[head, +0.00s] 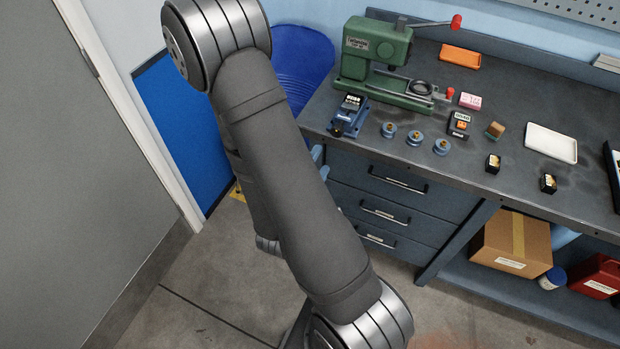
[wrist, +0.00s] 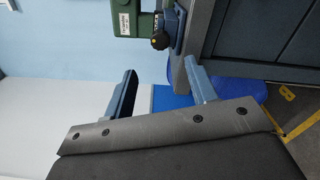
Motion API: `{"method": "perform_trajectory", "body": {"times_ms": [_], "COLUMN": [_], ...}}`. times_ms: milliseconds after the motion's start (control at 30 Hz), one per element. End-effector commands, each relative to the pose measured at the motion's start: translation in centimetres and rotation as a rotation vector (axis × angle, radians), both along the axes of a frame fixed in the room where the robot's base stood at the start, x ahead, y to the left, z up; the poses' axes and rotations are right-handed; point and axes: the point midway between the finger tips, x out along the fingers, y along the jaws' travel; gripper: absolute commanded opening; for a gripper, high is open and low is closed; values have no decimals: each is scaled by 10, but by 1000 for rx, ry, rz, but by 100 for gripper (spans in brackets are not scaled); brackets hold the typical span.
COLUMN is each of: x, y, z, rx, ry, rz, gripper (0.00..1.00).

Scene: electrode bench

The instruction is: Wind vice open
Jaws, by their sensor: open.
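A small blue vice (head: 349,115) stands on the bench top near its front left corner, in front of a green machine. A dark round knob sits at its front. In the wrist view, the vice (wrist: 176,24) is at the top, with its black knob, which has a yellow centre, facing my gripper. My gripper (wrist: 160,83) is open, its two blue-grey fingers wide apart with nothing between them. It is apart from the vice. In the head view my arm hides most of the gripper. The opening between the vice jaws is too small to judge.
The green machine (head: 376,60) with a red-tipped lever stands behind the vice. Several blue round pieces (head: 414,138) with brass tops sit to its right. A white tray (head: 551,142), small boxes and an orange tray (head: 460,56) are farther along. A blue chair (head: 300,62) stands left of the bench.

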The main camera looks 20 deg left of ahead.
Motion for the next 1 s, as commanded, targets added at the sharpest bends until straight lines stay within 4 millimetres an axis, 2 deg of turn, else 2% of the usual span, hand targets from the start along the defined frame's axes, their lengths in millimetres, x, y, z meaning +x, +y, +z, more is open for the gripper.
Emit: {"method": "perform_trajectory", "body": {"times_ms": [200,400,600,1000], "x": [-26,-42,-48,-48], "y": [1,1,0,0], "z": [0,0,0,0], "rx": [-2,-1,-1,-1], "ry": [1,1,0,0], "rz": [5,3,1,0], "gripper": [52,52,52,52]}}
